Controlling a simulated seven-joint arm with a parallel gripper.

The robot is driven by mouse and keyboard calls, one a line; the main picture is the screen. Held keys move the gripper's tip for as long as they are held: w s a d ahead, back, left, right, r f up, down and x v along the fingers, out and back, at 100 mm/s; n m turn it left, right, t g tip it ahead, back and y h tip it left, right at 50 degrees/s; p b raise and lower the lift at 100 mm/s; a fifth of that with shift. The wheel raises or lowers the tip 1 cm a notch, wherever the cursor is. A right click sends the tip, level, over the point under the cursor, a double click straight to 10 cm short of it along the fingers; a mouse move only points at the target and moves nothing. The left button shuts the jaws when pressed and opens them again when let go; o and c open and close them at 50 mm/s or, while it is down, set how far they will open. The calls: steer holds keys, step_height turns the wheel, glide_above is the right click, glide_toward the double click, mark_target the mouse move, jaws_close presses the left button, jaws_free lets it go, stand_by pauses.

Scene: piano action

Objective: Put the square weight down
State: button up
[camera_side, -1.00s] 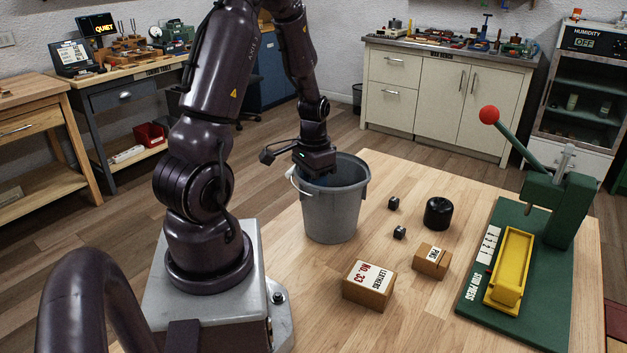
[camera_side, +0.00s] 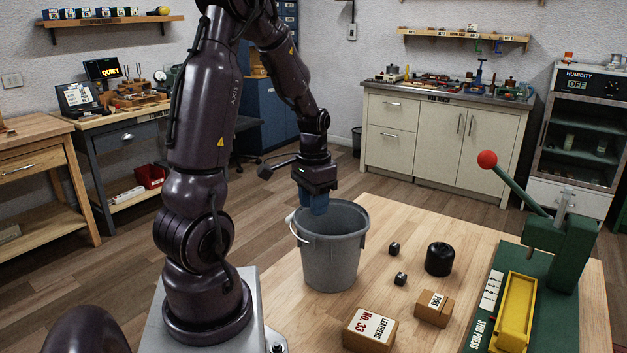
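Two small dark cubes lie on the wooden table right of the bucket, a far cube (camera_side: 394,248) and a near cube (camera_side: 401,279). I cannot tell whether either is the square weight. A black rounded weight (camera_side: 439,259) stands to their right. My gripper (camera_side: 319,206) points down over the left back part of the grey bucket (camera_side: 331,262), with its blue fingers around rim height. The fingers are small and seen from one side, so their gap does not show. No held object is visible.
A box marked No. 33 (camera_side: 369,331) and a smaller box marked pins (camera_side: 434,309) sit in front of the weights. A green press (camera_side: 559,240) with a red-knobbed lever and yellow tray (camera_side: 514,312) stands at right.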

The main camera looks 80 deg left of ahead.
steer(key=w+d+r+m+t, duration=0.2)
steer(key=w+d+r, duration=0.1)
steer(key=d+r, duration=0.75)
steer(key=s+d+r+m+t, duration=0.2)
steer(key=d+r, duration=0.3)
steer(key=d, duration=0.8)
steer(key=shift+s+d+r+t, duration=0.2)
steer(key=shift+s+t, duration=0.4)
steer(key=shift+t, duration=0.2)
steer(key=shift+o, duration=0.5)
steer(key=shift+o, duration=1.4)
steer(key=shift+a, duration=0.1)
